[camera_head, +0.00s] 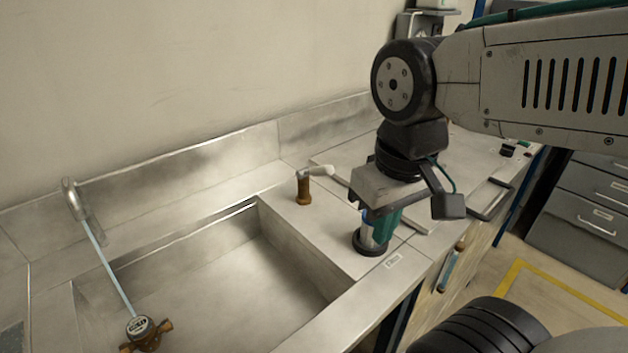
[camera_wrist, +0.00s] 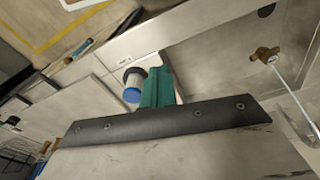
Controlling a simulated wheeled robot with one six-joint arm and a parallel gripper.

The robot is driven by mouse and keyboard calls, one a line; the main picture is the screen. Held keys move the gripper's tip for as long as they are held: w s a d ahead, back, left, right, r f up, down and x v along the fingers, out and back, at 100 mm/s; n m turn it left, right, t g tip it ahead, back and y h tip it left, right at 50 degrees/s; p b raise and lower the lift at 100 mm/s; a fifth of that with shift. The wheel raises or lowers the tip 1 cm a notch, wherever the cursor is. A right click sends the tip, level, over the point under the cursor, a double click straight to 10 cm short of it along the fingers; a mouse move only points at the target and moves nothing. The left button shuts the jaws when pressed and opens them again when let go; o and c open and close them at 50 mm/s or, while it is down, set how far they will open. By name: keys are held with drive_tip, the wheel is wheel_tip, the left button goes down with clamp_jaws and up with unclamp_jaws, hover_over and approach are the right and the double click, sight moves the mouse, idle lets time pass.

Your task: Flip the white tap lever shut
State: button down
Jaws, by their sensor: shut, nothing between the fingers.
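The tap (camera_head: 304,189) has a brass-brown upright body and stands on the steel counter right of the sink. Its white lever (camera_head: 319,170) sits on top and points to the right, towards my arm. My gripper (camera_head: 379,234) points down over the counter, right of and nearer than the tap, clear of the lever. Its teal fingers are closed together with nothing between them; they also show in the wrist view (camera_wrist: 156,85). I cannot make out the tap in the wrist view.
A short blue-topped cylinder with a dark base (camera_wrist: 132,86) stands close beside my fingers. The sink (camera_head: 215,290) lies left, with a brass meter (camera_head: 146,333) in it. A raised panel lies behind my gripper.

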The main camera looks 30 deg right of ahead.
drive_tip(key=w+a+f+n+g+h, duration=0.4)
drive_tip(key=w+a+f+n+h, duration=0.2)
drive_tip(key=w+f+n+h, duration=0.65)
drive_tip(key=w+a+r+n+t+h, duration=0.1)
drive_tip(key=w+n+t, duration=0.1)
drive_tip(key=w+n, duration=0.3)
drive_tip(key=w+a+n+t+h, duration=0.2)
drive_tip(key=w+n+t, duration=0.1)
drive_tip(key=n, duration=0.4)
drive_tip(key=shift+w+a+r+n, duration=0.3)
drive_tip(key=shift+w+r+n, duration=0.05)
drive_tip(key=shift+w, duration=0.5)
